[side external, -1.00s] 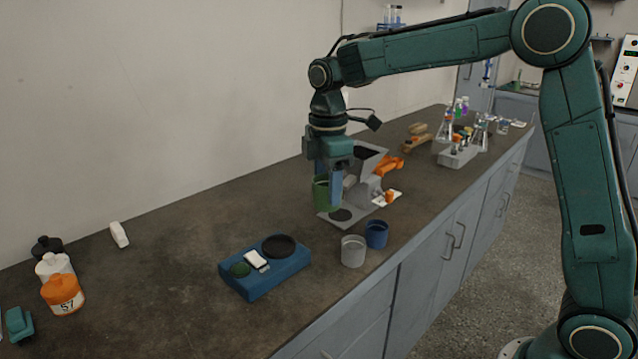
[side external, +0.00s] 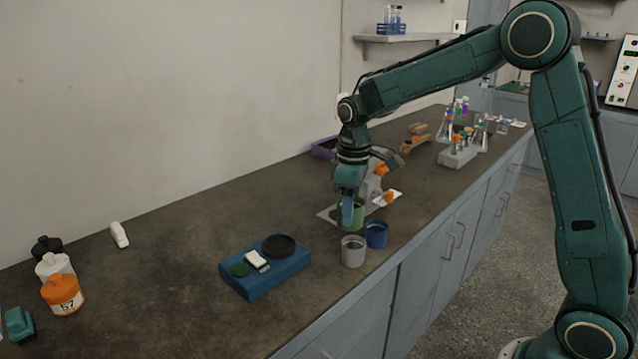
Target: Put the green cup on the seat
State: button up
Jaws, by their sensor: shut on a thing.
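The green cup (side external: 359,212) is held upright in my gripper (side external: 349,214), which is shut on it and covers part of its left side. The cup is low over or on the base plate of a grey stand (side external: 327,213). The dark round seat on that plate is hidden behind the gripper and cup. I cannot tell whether the cup's bottom touches it. The stand's upper part is mostly hidden by my arm, with orange parts showing to the right.
A grey cup (side external: 353,252) and a blue cup (side external: 377,235) stand close in front of the stand. A blue device (side external: 265,277) with a black disc lies to the front left. A purple tray (side external: 324,147) is behind.

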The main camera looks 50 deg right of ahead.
jog(key=s+d+f+m, duration=0.2)
jog(key=d+f+m, duration=0.1)
jog(key=f+m, duration=0.1)
jog(key=shift+d+f+m, duration=0.15)
jog(key=shift+d+m, duration=0.25)
jog(key=shift+m, duration=0.3)
jog(key=shift+w, duration=0.2)
jog(key=w+a+m, duration=0.2)
jog(key=w+m, duration=0.2)
jog(key=w, duration=1.8)
jog(key=shift+w+f, duration=0.15)
jog(key=shift+w, duration=0.2)
jog(key=shift+m, duration=0.3)
jog(key=shift+f, duration=4.05)
jog(key=shift+f, duration=0.1)
